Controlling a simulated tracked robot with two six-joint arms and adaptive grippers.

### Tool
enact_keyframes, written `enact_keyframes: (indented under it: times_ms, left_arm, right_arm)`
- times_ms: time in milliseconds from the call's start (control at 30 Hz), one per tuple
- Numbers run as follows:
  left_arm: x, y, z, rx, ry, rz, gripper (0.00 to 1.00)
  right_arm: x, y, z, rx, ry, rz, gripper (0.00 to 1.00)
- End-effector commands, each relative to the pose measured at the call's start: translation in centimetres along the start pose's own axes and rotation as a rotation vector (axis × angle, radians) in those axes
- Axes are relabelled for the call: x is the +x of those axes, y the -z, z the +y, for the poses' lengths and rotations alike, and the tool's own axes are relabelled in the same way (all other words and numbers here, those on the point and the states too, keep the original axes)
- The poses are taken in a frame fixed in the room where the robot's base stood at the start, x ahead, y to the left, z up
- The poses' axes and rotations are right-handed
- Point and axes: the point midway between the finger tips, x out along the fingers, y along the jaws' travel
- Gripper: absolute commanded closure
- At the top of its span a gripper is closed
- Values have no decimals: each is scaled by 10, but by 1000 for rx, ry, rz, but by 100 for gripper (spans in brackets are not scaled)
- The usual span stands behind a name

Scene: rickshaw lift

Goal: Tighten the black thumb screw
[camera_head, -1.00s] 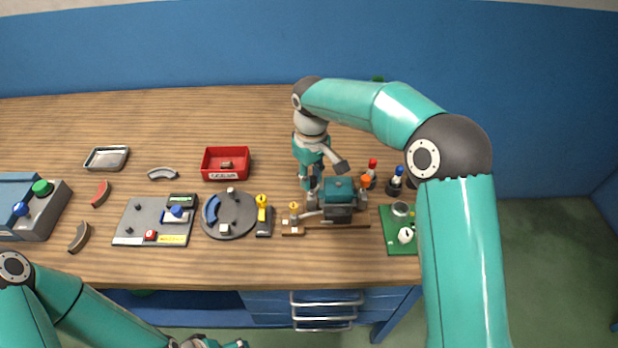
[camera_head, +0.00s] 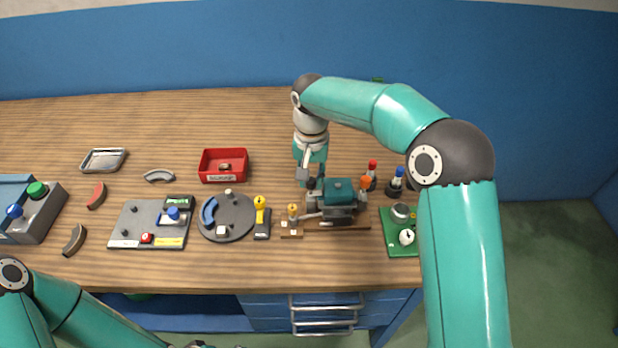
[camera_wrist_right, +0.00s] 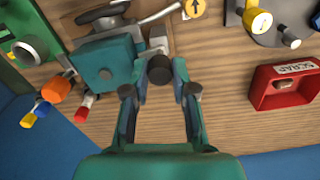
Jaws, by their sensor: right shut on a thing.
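The black thumb screw (camera_wrist_right: 159,68) is a dark round knob on the side of a teal vise-like device (camera_wrist_right: 105,62). In the right wrist view it sits between the fingertips of my right gripper (camera_wrist_right: 160,84), which is shut on it. In the head view the device (camera_head: 338,194) stands on a wooden base near the front right of the bench. My right gripper (camera_head: 312,184) points down at the device's back left corner, and the screw is mostly hidden there.
Red and blue capped bottles (camera_head: 371,171) and a green board (camera_head: 398,240) stand right of the device. A yellow-topped tool (camera_head: 261,218) and a round grey plate (camera_head: 231,225) are left of it. A red scrap bin (camera_head: 223,166) is behind. Bare wood lies behind the device.

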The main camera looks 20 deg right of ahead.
Motion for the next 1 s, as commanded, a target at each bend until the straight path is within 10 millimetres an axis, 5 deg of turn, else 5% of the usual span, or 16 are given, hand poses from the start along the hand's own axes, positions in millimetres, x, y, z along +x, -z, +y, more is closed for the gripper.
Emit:
enact_keyframes:
  times_ms: [733,767,800,900,1000]
  left_arm:
    - [2,0,-1,0,0,0,0]
    - [2,0,-1,0,0,0,0]
    - [2,0,-1,0,0,0,0]
    - [2,0,-1,0,0,0,0]
    - [2,0,-1,0,0,0,0]
  right_arm:
    - [-2,2,-2,109,6,8,100]
    - [-2,2,-2,109,6,8,72]
    - [-2,2,-2,108,6,7,66]
    - [-2,1,-2,108,5,6,49]
    - [-1,1,-1,107,4,4,49]
